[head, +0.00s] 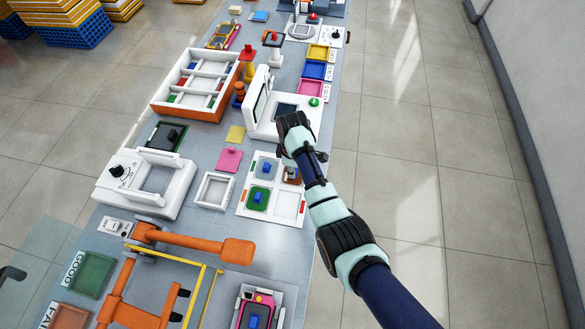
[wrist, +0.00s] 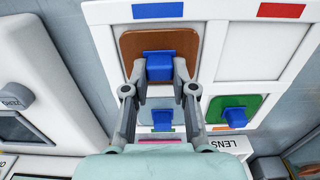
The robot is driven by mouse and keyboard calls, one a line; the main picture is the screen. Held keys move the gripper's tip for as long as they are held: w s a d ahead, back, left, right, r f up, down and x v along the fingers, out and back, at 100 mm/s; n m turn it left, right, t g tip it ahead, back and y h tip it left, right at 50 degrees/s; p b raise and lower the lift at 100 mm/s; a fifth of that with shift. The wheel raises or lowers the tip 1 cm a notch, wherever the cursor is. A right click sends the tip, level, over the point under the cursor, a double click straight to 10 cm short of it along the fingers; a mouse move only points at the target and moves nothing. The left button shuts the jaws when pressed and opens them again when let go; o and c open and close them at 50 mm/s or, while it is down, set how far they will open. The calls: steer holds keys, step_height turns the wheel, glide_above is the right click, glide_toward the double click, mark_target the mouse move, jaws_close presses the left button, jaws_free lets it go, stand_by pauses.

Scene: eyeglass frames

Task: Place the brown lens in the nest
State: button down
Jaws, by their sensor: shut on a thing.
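The brown lens (wrist: 160,40) is a flat brown square with a blue knob (wrist: 159,66). It is at a compartment of the white lens tray (wrist: 230,50); I cannot tell if it rests there or is slightly raised. My gripper (wrist: 160,76) is shut on the blue knob, one finger on each side. In the head view my gripper (head: 291,168) is over the tray's far right compartment and partly hides the lens. A green lens (wrist: 235,103) and a grey lens (wrist: 163,118) with blue knobs sit in other compartments. I cannot tell which part is the nest.
A white machine with a green button (head: 314,101) stands beyond the tray. An empty white square frame (head: 211,207) and a pink pad (head: 229,159) lie to its left. A pink eyeglass frame (head: 264,299) sits in a holder nearer. An orange arm fixture (head: 190,240) stands at near left.

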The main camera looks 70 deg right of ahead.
steer(key=c, duration=0.9)
jaws_free()
steer(key=shift+f, duration=0.15)
steer(key=shift+c, duration=0.2)
step_height(320, 180, up, 12)
steer(key=p, duration=0.4)
steer(key=shift+r, duration=0.2)
